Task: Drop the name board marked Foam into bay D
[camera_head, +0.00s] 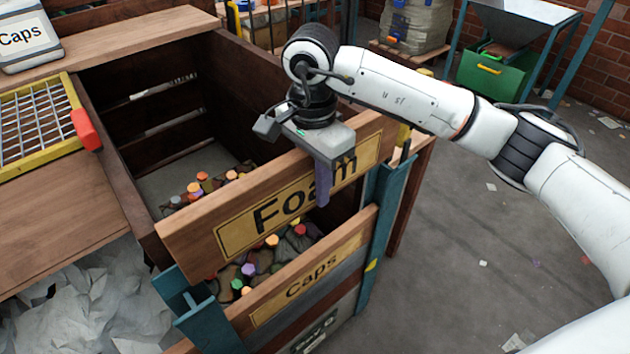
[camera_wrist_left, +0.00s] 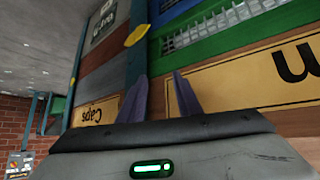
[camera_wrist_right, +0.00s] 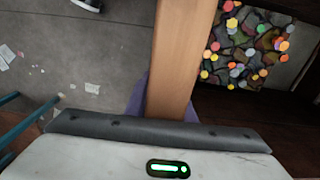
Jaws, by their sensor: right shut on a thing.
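The Foam name board (camera_head: 200,228) is a long wooden plank with a yellow plate, above the front of a wooden bin in the head view. My right gripper (camera_head: 322,180) is shut on it near its right end, with the "m" partly covered. In the right wrist view, the board (camera_wrist_right: 175,60) runs edge-on between the fingers. A Caps board (camera_head: 300,280) sits lower, between two teal posts (camera_head: 375,230). My left gripper (camera_wrist_left: 163,98) shows only in its own wrist view, with fingers apart and nothing visible between them.
The bin (camera_head: 110,130) holds several coloured caps on its floor. A yellow-framed grid (camera_head: 35,125) and a wooden ledge stand at left, with crumpled white sheets (camera_head: 80,295) below. A green bin (camera_head: 490,75) stands at the back. Open floor lies to the right.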

